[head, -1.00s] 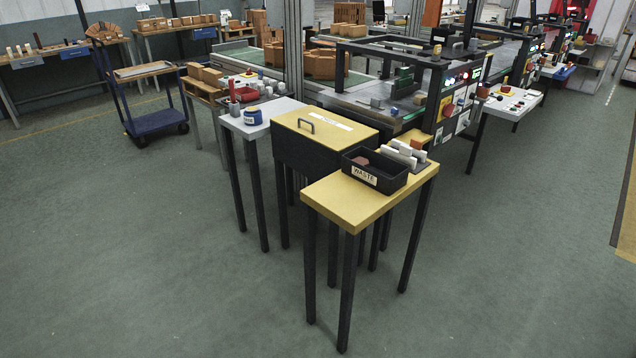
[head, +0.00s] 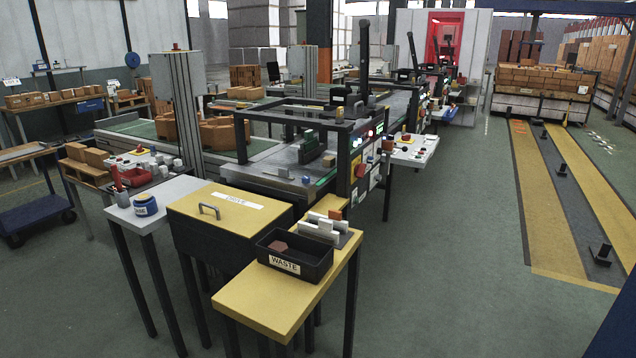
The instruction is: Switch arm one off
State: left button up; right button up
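No gripper shows in the head view. The nearest machine cell has a black frame (head: 243,140) around a grey work surface. On its right-hand end is a control panel (head: 367,158) with small lit lamps, coloured plates and a red knob. A white side table (head: 418,152) beside it carries several small controls, one of them red on yellow. Similar cells stand in a row behind. I cannot tell which control belongs to arm one; labels are too small to read.
In front stand a yellow-topped table (head: 236,303) with a black WASTE bin (head: 318,262), a yellow-lidded box (head: 190,208) and a white table (head: 118,212) with a blue pot (head: 146,207). Free grey floor (head: 455,230) lies to the right, before yellow-striped lanes (head: 540,210).

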aim_at(359, 171)
jog(key=i+l+z, duration=0.55)
jog(key=z, duration=0.15)
jog(key=i+l+z, duration=0.4)
jog(key=i+l+u, duration=0.1)
jog(key=i+u, duration=0.4)
jog(key=i, duration=0.25)
